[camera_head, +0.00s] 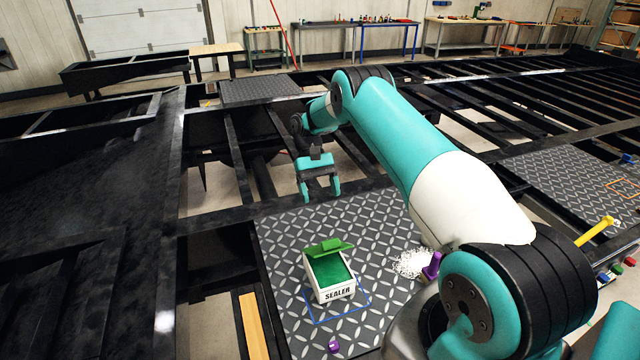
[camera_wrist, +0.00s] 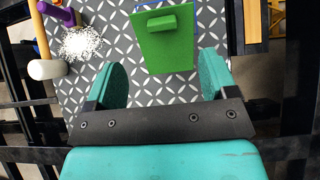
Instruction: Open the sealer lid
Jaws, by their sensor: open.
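The sealer box (camera_head: 336,295) is a white box marked SEALER, standing on the diamond-plate panel in the head view. Its green lid (camera_head: 328,247) is raised and tilted at the far end of the box, and a green inside (camera_head: 330,270) shows in front of it. In the wrist view the lid (camera_wrist: 165,52) is a green panel with a small block-shaped handle (camera_wrist: 150,20) on it. My gripper (camera_head: 320,192) is open and empty, beyond and above the box, apart from the lid. Its teal fingers (camera_wrist: 164,78) point toward the lid in the wrist view.
A white granule pile (camera_head: 411,263) and a purple-handled tool (camera_head: 432,266) lie right of the box. A small purple object (camera_head: 333,346) lies in front. A blue outline (camera_head: 366,300) surrounds the box. Open gaps between black frame beams (camera_head: 225,218) border the plate.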

